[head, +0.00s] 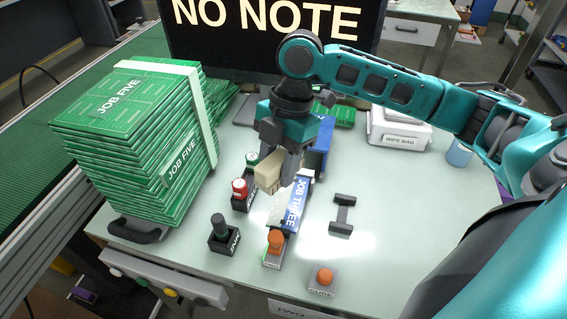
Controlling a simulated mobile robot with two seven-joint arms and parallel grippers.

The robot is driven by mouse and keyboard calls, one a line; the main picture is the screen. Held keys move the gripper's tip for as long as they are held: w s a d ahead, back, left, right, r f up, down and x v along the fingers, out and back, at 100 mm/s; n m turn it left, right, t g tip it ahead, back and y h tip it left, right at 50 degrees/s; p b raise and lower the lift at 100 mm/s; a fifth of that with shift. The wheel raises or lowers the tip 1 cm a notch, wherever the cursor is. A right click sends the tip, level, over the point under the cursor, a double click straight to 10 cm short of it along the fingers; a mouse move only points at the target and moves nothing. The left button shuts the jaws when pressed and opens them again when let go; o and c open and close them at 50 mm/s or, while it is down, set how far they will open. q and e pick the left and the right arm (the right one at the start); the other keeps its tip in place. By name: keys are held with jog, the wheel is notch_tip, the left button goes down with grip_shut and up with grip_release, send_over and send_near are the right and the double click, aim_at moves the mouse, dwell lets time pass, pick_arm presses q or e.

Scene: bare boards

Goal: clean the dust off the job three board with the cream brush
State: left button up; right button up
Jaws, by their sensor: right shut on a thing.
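The cream brush (268,171) is held in my right gripper (282,160), which points down over the middle of the table. The job three board (291,212) lies just below and to the right of the brush, with a blue strip lettered JOB THREE and a pale part beside it. The brush and gripper hide its far part. I cannot tell whether the bristles touch the board, and dust is too small to make out. My left gripper is not in the picture.
A tall strapped stack of green JOB FIVE boards (120,130) stands at left. A red-topped item (240,188), a dark-handled block (222,234), orange-topped items (275,243) and a dark stand (342,213) surround the board. A wipe bag (400,130) and blue cup (459,153) stand right.

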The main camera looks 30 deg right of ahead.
aim_at(283, 210)
jog(key=n, duration=0.3)
jog(key=n+g, duration=0.1)
jog(key=shift+s+d, duration=0.25)
jog(key=shift+s, duration=0.05)
jog(key=shift+s+n+h, duration=0.1)
jog(key=shift+n+h, duration=0.3)
jog(key=shift+n, duration=0.2)
jog(key=shift+d+f, duration=0.1)
jog(key=shift+f, duration=0.75)
notch_tip(283, 210, down, 6)
jog(key=b, duration=0.4)
jog(key=shift+r, duration=0.1)
jog(key=shift+f+b, duration=0.2)
jog(key=shift+b, duration=0.25)
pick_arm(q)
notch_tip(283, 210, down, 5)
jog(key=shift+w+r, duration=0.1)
pick_arm(e)
jog(key=shift+r, duration=0.1)
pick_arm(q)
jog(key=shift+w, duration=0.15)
pick_arm(e)
jog(key=shift+f, duration=0.7)
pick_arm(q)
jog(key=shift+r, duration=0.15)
